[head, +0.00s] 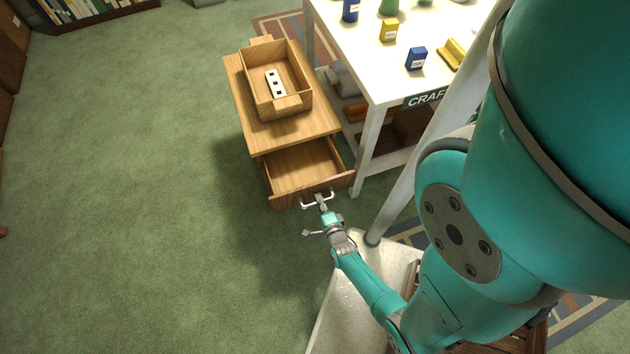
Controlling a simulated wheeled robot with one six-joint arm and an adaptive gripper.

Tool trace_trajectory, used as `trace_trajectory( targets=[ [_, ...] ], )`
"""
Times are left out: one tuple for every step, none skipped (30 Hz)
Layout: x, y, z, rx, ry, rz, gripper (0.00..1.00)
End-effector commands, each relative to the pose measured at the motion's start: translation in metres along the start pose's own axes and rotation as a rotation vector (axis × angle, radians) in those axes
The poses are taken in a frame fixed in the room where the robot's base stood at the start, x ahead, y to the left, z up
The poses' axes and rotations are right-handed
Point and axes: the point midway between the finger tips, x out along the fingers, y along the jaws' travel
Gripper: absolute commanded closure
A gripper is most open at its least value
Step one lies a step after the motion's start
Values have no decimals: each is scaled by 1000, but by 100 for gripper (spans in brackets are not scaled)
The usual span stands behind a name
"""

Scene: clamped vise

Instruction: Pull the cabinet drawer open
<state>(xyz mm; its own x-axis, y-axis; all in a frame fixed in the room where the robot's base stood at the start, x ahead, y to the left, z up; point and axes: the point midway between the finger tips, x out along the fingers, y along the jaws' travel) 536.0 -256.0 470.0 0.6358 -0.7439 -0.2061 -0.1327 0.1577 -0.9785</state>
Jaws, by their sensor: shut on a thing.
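The wooden cabinet (239,97) stands on the carpet left of the white table. Its drawer (304,168) is pulled partly out toward me, and its inside looks empty. A pale handle (308,206) is on the drawer front. My gripper (321,203) is at the handle and shut on it, near the middle of the drawer front. My teal arm reaches in from the lower right. The fingertips are small in this view.
An open wooden box (289,104) with a white holed block (276,84) in it stands on the cabinet. The white table (369,74), with a CRAFT sign and several small items, stands close at right. Green carpet (130,200) is clear at left.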

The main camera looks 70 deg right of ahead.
Motion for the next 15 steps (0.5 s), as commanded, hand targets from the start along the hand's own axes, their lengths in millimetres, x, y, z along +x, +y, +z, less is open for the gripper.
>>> trace_trajectory(
  targets=[
    [-13,4,0,0,-1,4,100],
    [-19,5,0,0,-1,4,100],
    [-25,7,0,0,-1,4,100],
    [-30,8,0,0,-1,5,100],
    [-34,8,0,0,-1,4,100],
    [-39,9,0,1,-1,2,100],
    [-42,10,0,1,0,2,100],
    [-45,10,0,1,0,3,100],
    [-48,11,0,0,-1,3,100],
    [-49,11,0,-1,-1,3,100],
    [-50,12,0,0,-1,3,100],
    [-52,12,0,1,0,3,100],
    [-52,12,0,1,1,2,100],
    [-53,12,0,1,1,2,100],
    [-53,12,0,1,1,2,100]
  ],
)
